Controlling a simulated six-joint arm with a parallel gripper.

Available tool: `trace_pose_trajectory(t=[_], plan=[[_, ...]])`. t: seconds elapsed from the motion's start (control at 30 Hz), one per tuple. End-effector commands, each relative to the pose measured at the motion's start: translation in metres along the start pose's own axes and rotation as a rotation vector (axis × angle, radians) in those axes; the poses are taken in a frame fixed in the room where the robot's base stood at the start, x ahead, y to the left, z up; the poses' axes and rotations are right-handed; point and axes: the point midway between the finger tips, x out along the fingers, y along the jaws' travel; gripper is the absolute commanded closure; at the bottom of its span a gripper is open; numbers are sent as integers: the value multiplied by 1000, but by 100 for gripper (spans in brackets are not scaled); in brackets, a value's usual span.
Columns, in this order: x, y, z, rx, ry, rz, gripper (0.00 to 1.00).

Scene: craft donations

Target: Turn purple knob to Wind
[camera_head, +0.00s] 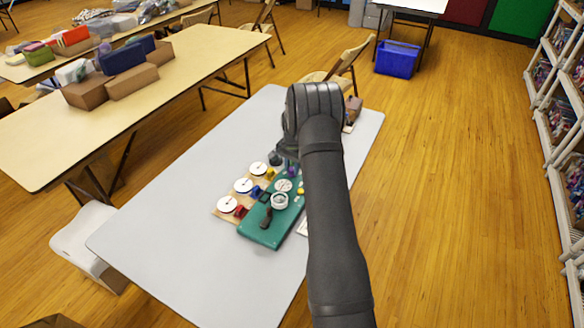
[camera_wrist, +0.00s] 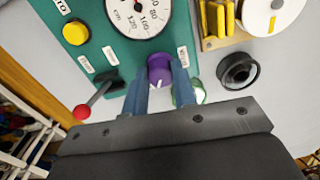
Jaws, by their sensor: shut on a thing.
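The purple knob (camera_wrist: 158,70) sits on the teal panel (camera_wrist: 105,30) in the wrist view, between printed labels. A white pointer line shows on its lower part. One label (camera_wrist: 183,56) is just to its right and another (camera_wrist: 109,56) to its left; I cannot read either for certain. My gripper (camera_wrist: 159,80) has its two blue-grey fingers on either side of the knob and is shut on it. In the head view the teal panel (camera_head: 262,226) lies on the grey table, and my arm hides part of it; a small purple patch shows below my gripper (camera_head: 290,165).
Near the knob are a round gauge (camera_wrist: 138,12), a yellow button (camera_wrist: 75,33), a red-tipped lever (camera_wrist: 82,111) and a black ring (camera_wrist: 238,71). White spools (camera_head: 228,204) stand on a wooden board beside the panel. The grey table (camera_head: 170,230) is clear at left.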

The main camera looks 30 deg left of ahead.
Motion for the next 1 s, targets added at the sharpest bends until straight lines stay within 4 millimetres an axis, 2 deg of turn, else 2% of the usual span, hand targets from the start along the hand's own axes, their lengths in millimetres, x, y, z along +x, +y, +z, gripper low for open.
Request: trace_pose_trajectory(t=[0.37, 1.0], plan=[[0, 1, -1, -135, -4, 1, 98], [0, 1, -2, -723, -16, 0, 98]])
